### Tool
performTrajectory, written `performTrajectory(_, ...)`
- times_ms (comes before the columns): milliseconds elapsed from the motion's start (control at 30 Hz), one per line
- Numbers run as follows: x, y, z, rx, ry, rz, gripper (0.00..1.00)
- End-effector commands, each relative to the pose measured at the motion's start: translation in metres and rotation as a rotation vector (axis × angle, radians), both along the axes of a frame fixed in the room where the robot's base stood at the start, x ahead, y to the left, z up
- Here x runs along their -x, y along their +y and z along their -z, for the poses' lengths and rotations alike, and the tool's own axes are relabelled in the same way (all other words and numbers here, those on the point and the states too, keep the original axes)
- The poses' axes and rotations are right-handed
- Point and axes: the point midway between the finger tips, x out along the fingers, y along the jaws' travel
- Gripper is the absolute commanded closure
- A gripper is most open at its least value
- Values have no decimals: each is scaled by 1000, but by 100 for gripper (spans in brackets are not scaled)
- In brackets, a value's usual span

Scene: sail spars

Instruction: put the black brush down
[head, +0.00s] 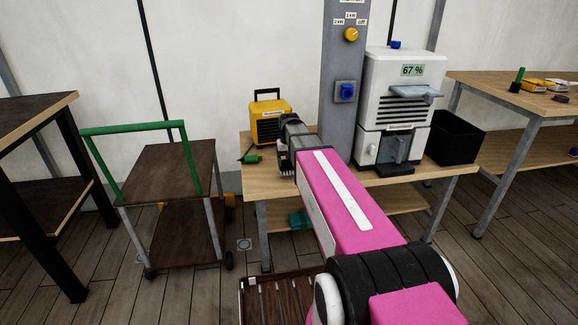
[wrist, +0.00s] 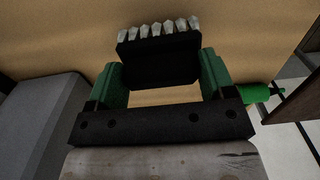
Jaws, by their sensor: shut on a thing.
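The black brush (wrist: 158,62) is a dark block with a row of pale bristle tufts along its far edge. My gripper (wrist: 160,72) has green fingers, one on each side of the brush, and is shut on it. In the head view my gripper (head: 285,162) is at the left part of the wooden workbench (head: 264,186), largely hidden by my pink arm. The tan bench top also fills the background of the wrist view (wrist: 50,40). I cannot tell whether the brush touches the bench top.
A yellow box-shaped device (head: 270,122) stands behind my gripper. A green-handled item (head: 252,158) lies just left of it. A grey post (head: 342,90), a white machine (head: 400,85) and a black bin (head: 455,137) stand to the right. A trolley (head: 165,170) stands left of the bench.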

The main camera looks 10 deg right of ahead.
Motion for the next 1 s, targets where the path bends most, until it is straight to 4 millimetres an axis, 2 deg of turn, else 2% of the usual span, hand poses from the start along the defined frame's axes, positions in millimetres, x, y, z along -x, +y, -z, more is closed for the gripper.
performTrajectory(167, 0, 0, 21, 0, 1, 0, 52)
performTrajectory(533, 0, 0, 24, 0, 0, 0, 52)
performTrajectory(567, 0, 0, 24, 0, 0, 0, 21)
performTrajectory(600, 0, 0, 24, 0, 0, 0, 8)
performTrajectory(633, 0, 0, 24, 0, 0, 0, 0)
performTrajectory(867, 0, 0, 23, 0, 0, 0, 0)
performTrajectory(1000, 0, 0, 16, 0, -2, 0, 0)
